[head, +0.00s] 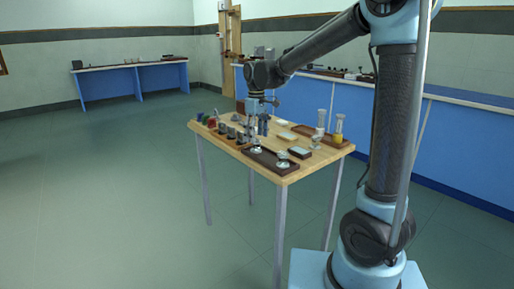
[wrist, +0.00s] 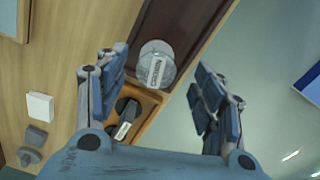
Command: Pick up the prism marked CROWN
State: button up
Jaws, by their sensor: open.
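No marking reading CROWN can be made out. In the wrist view a round, clear glass-like piece (wrist: 157,62) with a pale label sits on a dark brown board (wrist: 182,22); its lettering is too blurred to read. Nearer, a dark piece (wrist: 126,112) with a small white label lies in a wooden tray (wrist: 148,100), partly hidden by the left finger. My gripper (wrist: 162,82) is open and empty, with the clear piece between its fingers in the picture. In the head view my gripper (head: 263,124) is over the wooden table (head: 228,145), among small objects.
A white block (wrist: 40,107) and a grey piece (wrist: 37,138) are on the wood at the left of the wrist view. In the head view, glass cylinders (head: 338,127) stand at the table's right. Blue benches (head: 440,140) line the wall; the floor at left is clear.

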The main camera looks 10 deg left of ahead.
aim_at(256, 146)
jog(key=f, duration=0.3)
jog(key=shift+w+a+f, duration=0.2)
jog(key=shift+w+f, duration=0.05)
jog(key=shift+w, duration=0.05)
jog(key=shift+f, duration=0.55)
jog(key=shift+c, duration=0.2)
jog(key=c, duration=1.2)
